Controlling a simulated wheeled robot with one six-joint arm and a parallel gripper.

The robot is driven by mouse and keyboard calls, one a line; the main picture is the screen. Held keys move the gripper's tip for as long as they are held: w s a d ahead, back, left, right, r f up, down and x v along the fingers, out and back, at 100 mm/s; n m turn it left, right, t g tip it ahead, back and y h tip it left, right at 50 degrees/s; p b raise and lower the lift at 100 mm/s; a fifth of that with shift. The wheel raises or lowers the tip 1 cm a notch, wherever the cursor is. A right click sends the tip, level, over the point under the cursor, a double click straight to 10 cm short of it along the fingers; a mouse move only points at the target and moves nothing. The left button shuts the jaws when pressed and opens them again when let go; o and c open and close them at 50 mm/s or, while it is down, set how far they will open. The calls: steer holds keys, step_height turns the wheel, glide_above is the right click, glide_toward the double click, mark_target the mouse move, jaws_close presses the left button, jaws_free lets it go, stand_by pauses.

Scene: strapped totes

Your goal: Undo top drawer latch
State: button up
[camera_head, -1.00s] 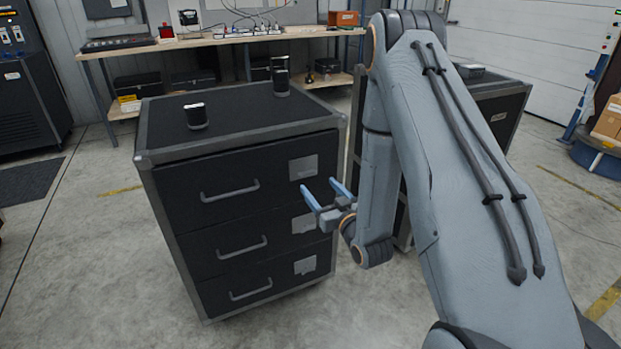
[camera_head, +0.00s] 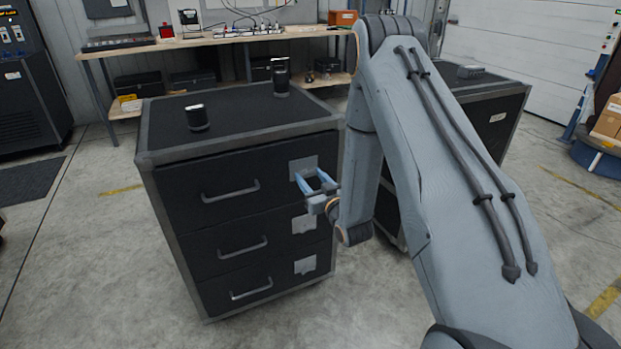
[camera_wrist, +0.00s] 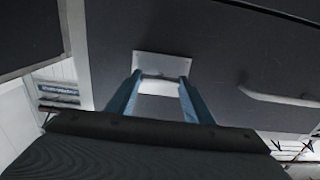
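The black cabinet (camera_head: 160,200) has three drawers, each with a bar handle and a grey latch plate at its right. The top drawer (camera_head: 175,180) looks closed, with its handle (camera_head: 230,192) left of the latch. The top drawer latch (camera_head: 303,166) is a light grey plate; it also shows in the wrist view (camera_wrist: 163,66), with a small bar across its middle. My gripper (camera_head: 312,182) is open, its blue fingers pointing at this latch. In the wrist view the fingertips (camera_wrist: 159,80) lie either side of the plate's middle. I cannot tell whether they touch it.
Two dark cylinders (camera_head: 198,118) (camera_head: 281,78) stand on the cabinet top. A second black cabinet (camera_head: 490,110) is behind my arm at right. A workbench (camera_head: 220,38) runs along the back wall.

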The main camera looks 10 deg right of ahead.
steer(key=c, duration=0.5)
steer(key=shift+o, duration=0.2)
steer(key=n, duration=0.3)
steer(key=shift+n+b, duration=0.3)
steer(key=shift+n, duration=0.1)
steer(key=n, duration=0.4)
steer(key=shift+n+b, duration=0.3)
steer(key=n+b, duration=0.1)
steer(key=n, duration=0.4)
steer(key=shift+f, duration=0.1)
steer(key=shift+n+b, duration=0.35)
steer(key=shift+n, duration=1.95)
